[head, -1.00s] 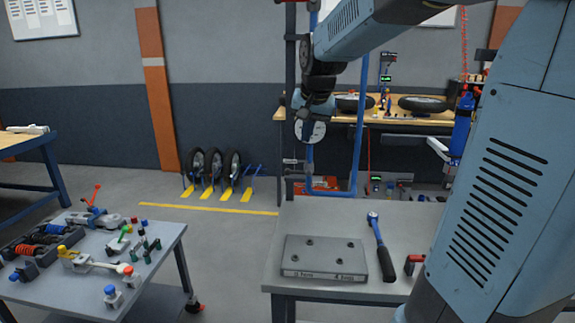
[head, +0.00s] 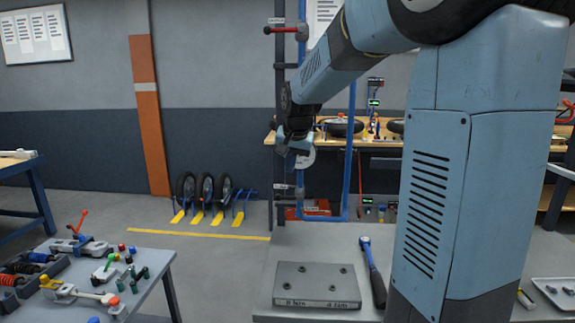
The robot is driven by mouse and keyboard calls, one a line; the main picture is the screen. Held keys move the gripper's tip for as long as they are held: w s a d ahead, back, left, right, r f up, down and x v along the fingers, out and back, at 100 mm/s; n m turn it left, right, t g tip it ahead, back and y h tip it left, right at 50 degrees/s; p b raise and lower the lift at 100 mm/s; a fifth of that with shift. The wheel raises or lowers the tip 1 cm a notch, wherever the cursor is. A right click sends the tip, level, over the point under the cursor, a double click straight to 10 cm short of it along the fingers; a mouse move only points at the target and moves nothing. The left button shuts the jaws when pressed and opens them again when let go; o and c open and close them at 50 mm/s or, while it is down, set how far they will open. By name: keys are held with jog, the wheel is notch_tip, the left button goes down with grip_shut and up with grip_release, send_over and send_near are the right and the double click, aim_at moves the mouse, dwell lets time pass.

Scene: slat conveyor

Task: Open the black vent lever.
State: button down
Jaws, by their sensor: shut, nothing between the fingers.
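I cannot clearly pick out the black vent lever; it may be hidden behind my gripper or too small to tell. My gripper (head: 287,151) is at the pipe stand, in front of its dark left post, and looks shut and empty. A pale round disc (head: 305,158) shows just behind it, partly covered. The blue pipe (head: 350,160) runs upright to the right. A red-handled lever (head: 283,30) sits high on the stand. A small fitting (head: 284,187) is on the post below my gripper; its kind is unclear.
A grey bench (head: 262,290) in front bears a metal block with holes (head: 317,283) and a blue-handled tool (head: 374,272). A cart (head: 150,285) with parts stands at left. A wooden workbench (head: 390,140) is behind. Floor between cart and stand is clear.

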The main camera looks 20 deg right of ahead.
aim_at(281, 196)
jog(key=shift+a+x, duration=0.25)
jog(key=shift+x, duration=1.5)
jog(key=shift+a+x, duration=0.2)
jog(key=shift+x, duration=1.6)
jog(key=shift+a+x, duration=0.25)
jog(key=shift+x, duration=1.5)
